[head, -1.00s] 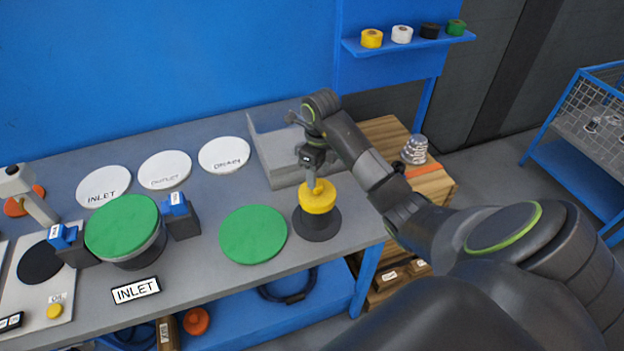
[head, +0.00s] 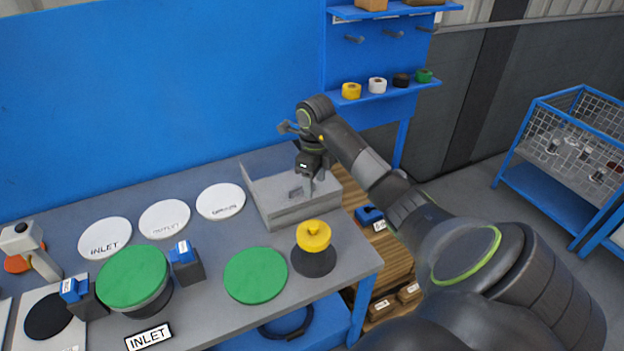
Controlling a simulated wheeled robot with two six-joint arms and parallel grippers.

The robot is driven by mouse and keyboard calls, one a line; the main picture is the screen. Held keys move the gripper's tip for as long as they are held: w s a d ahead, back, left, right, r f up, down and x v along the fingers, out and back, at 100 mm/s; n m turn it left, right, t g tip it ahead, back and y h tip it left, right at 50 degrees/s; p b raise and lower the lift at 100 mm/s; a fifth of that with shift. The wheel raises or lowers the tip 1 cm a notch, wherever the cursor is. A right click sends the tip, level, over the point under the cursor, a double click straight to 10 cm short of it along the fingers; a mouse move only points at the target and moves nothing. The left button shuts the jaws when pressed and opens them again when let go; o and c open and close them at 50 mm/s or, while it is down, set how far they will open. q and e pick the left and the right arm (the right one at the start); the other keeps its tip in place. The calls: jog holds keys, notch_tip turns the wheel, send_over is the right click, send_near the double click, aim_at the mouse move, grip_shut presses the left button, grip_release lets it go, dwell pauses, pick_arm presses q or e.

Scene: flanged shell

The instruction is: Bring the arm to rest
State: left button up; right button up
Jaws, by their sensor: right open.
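A green-topped round part (head: 133,276) sits between two blue-and-black blocks (head: 187,264) at the left. My left gripper is not in view.
A flat green disc (head: 255,275) lies left of the black base. White discs marked INLET (head: 105,238) and others lie along the back. An INLET label (head: 149,338) lies in front. A blue-framed wire cart (head: 570,150) stands at the right.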

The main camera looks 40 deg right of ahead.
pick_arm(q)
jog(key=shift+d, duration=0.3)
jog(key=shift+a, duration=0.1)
